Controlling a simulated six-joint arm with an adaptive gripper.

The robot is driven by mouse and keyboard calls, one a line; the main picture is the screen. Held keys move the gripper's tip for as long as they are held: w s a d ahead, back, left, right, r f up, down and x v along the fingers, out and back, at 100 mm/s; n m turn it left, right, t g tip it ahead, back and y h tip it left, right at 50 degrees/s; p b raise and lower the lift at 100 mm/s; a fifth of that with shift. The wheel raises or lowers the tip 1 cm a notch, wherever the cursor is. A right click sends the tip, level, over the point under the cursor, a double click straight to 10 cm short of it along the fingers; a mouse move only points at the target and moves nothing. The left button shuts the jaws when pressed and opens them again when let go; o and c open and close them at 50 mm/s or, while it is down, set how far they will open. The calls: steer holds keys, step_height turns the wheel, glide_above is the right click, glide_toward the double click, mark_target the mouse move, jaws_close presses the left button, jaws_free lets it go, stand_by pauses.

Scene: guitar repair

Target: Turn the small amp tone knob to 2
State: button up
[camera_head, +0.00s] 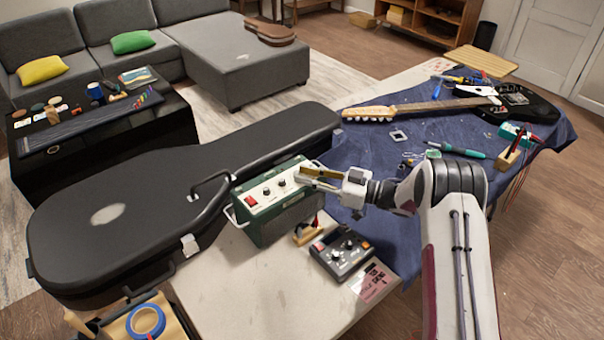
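The small amp (262,226) is a green box with a light control panel on top. It stands on the pale table between the guitar case and the blue cloth. Its panel carries a red switch (250,200) at the left and two dark knobs, one near the middle (266,191) and one further right (281,183). The numbers and pointer marks are too small to read, so I cannot tell which is the tone knob or its setting. My gripper (300,177) is over the right end of the panel and hides it. Whether its fingers touch anything is unclear.
A black guitar case (150,205) lies left of the amp. A dark pedal box (341,253) and a small wooden-handled item (308,232) are in front. The blue cloth (375,160) holds an electric guitar (420,107) and tools.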

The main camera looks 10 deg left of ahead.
steer(key=shift+w+a, duration=0.2)
steer(key=shift+a, duration=0.5)
jaws_close()
steer(key=shift+w+n+g, duration=0.15)
steer(key=shift+n+g, duration=0.65)
steer(key=shift+g, duration=0.2)
jaws_free()
